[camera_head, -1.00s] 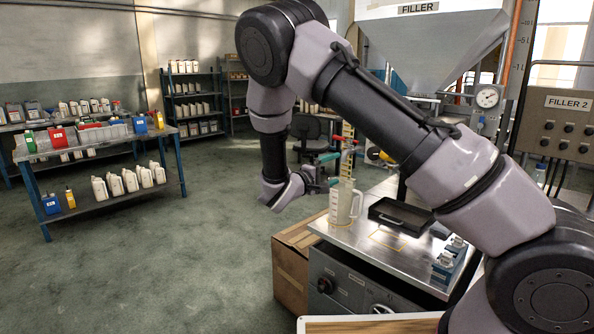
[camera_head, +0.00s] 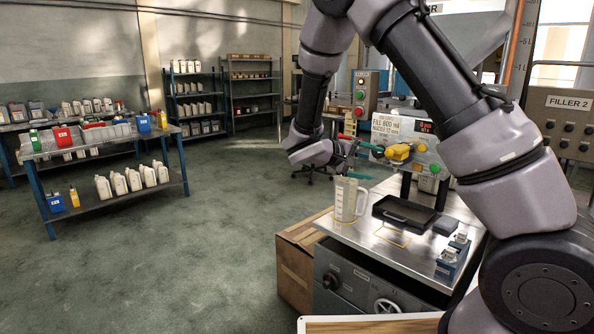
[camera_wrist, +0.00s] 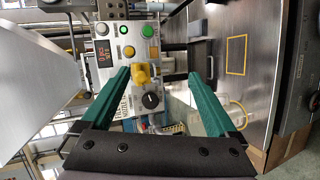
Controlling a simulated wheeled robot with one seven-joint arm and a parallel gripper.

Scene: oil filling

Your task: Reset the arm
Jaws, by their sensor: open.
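My gripper (camera_head: 362,162) is in the air above the left end of the steel filling bench (camera_head: 345,232), just above the clear measuring jug (camera_head: 347,201). Its two green fingers are apart with nothing between them; they also show spread in the wrist view (camera_wrist: 165,95). The jug stands upright on the bench. The filler's control panel (camera_head: 425,145) with a yellow valve handle (camera_head: 398,153) is behind the gripper to the right. In the wrist view the yellow handle (camera_wrist: 141,75) appears between the fingers, apart from them.
A black tray (camera_head: 404,214) and small blue-based items (camera_head: 452,257) lie on the bench. A cardboard box (camera_head: 297,262) stands at its left side. A table with several bottles (camera_head: 105,150) is at the far left. The green floor between is clear.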

